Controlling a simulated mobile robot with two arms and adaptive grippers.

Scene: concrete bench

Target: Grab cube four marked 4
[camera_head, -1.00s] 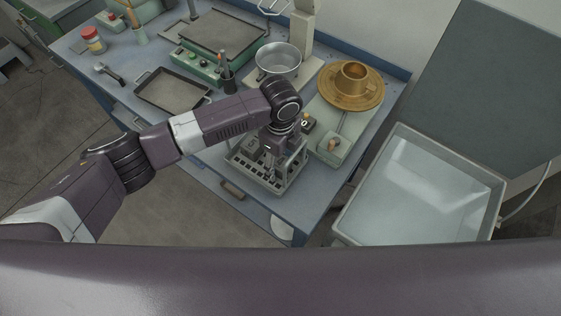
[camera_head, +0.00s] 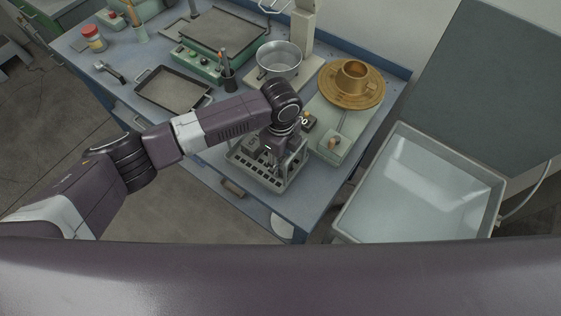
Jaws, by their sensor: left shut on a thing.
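My left gripper (camera_head: 271,162) points down over a grey rack (camera_head: 275,188) with a slotted top near the front of the bench. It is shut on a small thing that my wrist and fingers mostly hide. I cannot make out a number on it, so I cannot tell whether it is the cube marked 4. A small dark cube (camera_head: 308,122) with a pale mark stands just right of my wrist. My right gripper is out of view.
A wide sink (camera_head: 412,200) is at right.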

